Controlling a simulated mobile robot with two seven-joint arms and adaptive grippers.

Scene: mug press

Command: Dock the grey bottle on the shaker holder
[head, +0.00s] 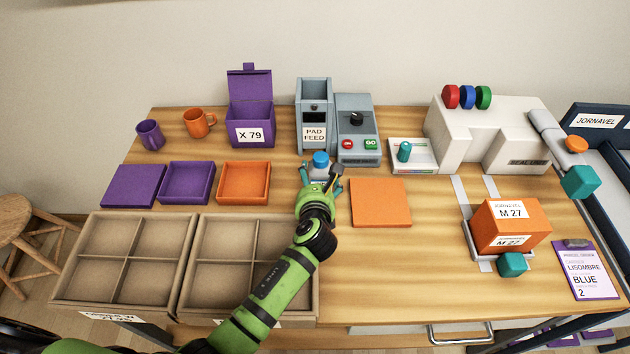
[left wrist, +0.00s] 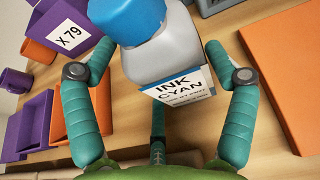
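The grey bottle (left wrist: 165,62) has a blue cap and a label reading INK CYAN. In the head view its blue cap (head: 321,158) shows just beyond my left gripper, with most of the body hidden. My left gripper (head: 321,178) is open. In the left wrist view its two teal fingers (left wrist: 160,75) spread to either side of the bottle, with gaps visible. No part marked as a shaker holder shows. A small white unit with a teal knob (head: 404,151) stands to the right of the bottle, but I cannot tell whether it is the holder. My right gripper is not in view.
The grey pad feed (head: 313,132) and a control box with buttons (head: 358,145) stand behind the bottle. An orange flat pad (head: 380,205) lies to its right, an orange tray (head: 244,199) to its left. Cardboard boxes (head: 187,262) fill the front left. A white press (head: 487,125) stands right.

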